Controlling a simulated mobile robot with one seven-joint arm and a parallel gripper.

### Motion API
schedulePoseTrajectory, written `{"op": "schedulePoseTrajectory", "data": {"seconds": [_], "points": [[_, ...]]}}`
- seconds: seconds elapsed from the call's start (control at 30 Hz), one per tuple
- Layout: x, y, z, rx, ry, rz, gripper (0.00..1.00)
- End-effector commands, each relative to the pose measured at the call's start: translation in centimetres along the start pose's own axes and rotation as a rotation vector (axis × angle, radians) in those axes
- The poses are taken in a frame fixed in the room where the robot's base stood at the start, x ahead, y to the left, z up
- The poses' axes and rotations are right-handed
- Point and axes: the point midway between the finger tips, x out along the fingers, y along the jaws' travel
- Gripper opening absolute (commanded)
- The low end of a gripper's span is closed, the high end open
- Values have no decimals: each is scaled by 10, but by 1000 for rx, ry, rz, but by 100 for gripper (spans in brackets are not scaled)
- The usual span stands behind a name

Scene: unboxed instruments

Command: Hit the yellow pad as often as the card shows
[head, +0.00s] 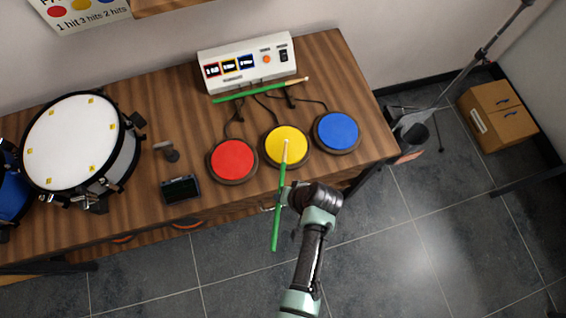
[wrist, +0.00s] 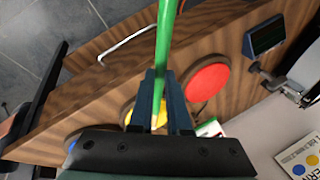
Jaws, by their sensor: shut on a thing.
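My gripper (head: 283,193) is shut on a green drumstick (head: 277,228), just off the table's front edge. The stick's pale tip lies over the middle of the yellow pad (head: 272,150); I cannot tell whether it touches. In the wrist view the stick (wrist: 166,35) runs between my gripper's fingers (wrist: 162,85), with part of the yellow pad (wrist: 130,116) behind them. The red pad (head: 233,159) is left of the yellow one, the blue pad (head: 337,131) right. The card (head: 82,14) on the wall is partly cut off; it reads 1 hit, 3 hits, 2 hits under red, yellow and blue dots.
A white box (head: 247,62) with coloured displays stands behind the pads, cabled to them. A second green stick (head: 262,90) lies in front of it. A snare drum (head: 78,140) and a small dark device (head: 180,189) are at left.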

Motion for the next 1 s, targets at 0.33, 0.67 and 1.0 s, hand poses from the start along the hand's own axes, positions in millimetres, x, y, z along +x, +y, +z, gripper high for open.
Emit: {"op": "schedulePoseTrajectory", "data": {"seconds": [0.33, 0.67, 1.0], "points": [[-30, -13, -4, 0, -1, 0, 0], [-46, -19, -7, 0, 0, 0, 0], [-78, -32, -13, 0, -1, 0, 0]]}}
